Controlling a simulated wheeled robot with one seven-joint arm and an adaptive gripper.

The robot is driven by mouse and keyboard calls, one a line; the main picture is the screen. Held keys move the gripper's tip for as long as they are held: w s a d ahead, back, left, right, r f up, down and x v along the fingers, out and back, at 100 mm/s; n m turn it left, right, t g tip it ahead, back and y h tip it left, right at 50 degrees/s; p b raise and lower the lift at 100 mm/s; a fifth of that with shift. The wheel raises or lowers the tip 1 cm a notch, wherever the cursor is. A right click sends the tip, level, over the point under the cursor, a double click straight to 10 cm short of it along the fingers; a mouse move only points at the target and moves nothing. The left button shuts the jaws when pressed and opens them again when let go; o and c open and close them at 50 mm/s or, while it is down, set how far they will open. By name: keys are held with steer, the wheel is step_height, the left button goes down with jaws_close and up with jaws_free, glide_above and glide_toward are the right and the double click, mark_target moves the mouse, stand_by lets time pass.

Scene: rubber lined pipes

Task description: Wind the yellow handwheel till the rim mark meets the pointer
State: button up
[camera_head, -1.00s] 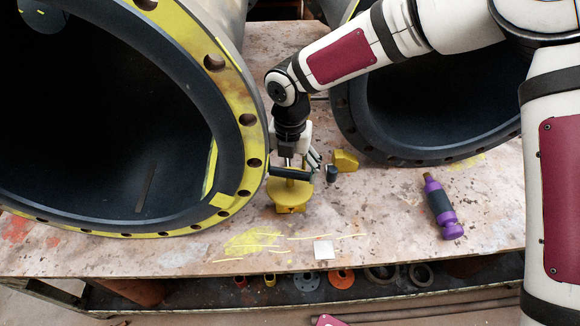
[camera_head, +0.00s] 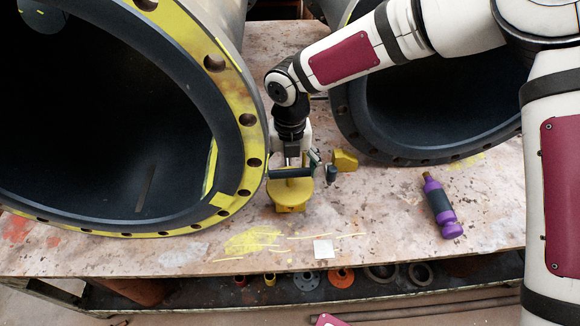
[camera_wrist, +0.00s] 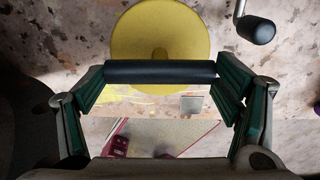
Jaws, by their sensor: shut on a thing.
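The yellow handwheel (camera_head: 290,193) stands on the table right of the big pipe's flange. In the wrist view it is a yellow disc (camera_wrist: 160,32) at the top centre. A dark bar (camera_head: 290,173) lies across it, and in the wrist view the bar (camera_wrist: 160,71) spans from one finger to the other. My gripper (camera_wrist: 161,78) is shut on the bar's two ends; in the head view my gripper (camera_head: 291,163) is just behind the bar, partly hidden. I cannot make out a rim mark or a pointer.
A yellow block (camera_head: 345,161) and a dark knob (camera_head: 331,174) are close right of the wheel; the knob on its metal crank (camera_wrist: 255,28) shows in the wrist view. Lined pipes (camera_head: 247,120) stand left and behind. A purple bottle-shaped thing (camera_head: 441,206) lies right. The front table is mostly clear.

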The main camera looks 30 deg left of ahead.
mark_target(290, 171)
steer(key=shift+f, duration=0.1)
steer(key=o, duration=1.1)
step_height(290, 171, up, 12)
steer(key=shift+r, duration=0.1)
